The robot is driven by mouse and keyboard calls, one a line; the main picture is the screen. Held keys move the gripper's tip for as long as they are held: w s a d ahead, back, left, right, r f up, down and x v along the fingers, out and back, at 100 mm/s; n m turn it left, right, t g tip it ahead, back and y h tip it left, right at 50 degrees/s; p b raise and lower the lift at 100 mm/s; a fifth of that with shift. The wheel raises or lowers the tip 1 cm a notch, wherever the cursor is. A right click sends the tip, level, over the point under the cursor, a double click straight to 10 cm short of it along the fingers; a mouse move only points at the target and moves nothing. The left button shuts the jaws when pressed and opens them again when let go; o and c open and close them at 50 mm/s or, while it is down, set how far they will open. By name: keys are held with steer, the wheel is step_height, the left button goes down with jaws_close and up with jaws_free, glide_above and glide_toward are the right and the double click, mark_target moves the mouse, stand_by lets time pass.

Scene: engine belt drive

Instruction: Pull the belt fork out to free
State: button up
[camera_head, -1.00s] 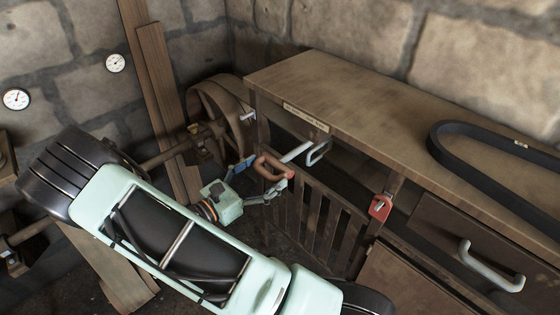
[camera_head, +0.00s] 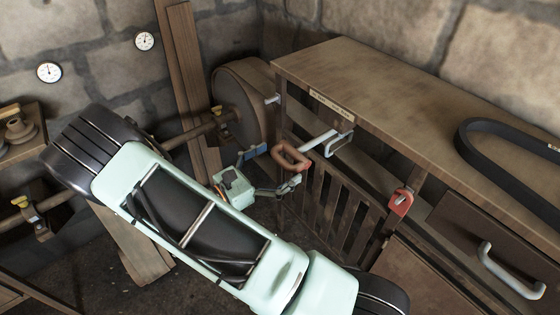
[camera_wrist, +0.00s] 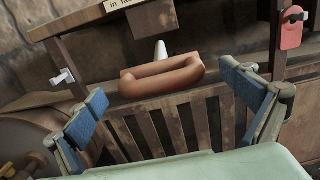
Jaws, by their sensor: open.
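The belt fork shows as a reddish-brown loop handle (camera_head: 291,156) on a pale rod, at the front of the wooden bench above a slatted gate. In the wrist view the handle (camera_wrist: 160,77) lies across the picture, ahead of and between my two fingers, with the rod end upright behind it. My gripper (camera_head: 273,168) is open, its blue-padded fingers spread on either side of the handle. In the wrist view the gripper (camera_wrist: 163,83) shows no finger touching the handle. The fork's far end is not clear to see.
A black belt (camera_head: 500,155) lies on the bench top (camera_head: 380,100). A red tag or lock (camera_head: 400,201) hangs at the gate's right post. A large pulley wheel (camera_head: 240,105) on a shaft stands left of the bench. A drawer with a pale handle (camera_head: 511,270) is at the right.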

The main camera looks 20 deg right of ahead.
steer(key=v, duration=1.1)
steer(key=shift+a, duration=0.4)
steer(key=shift+s, duration=0.1)
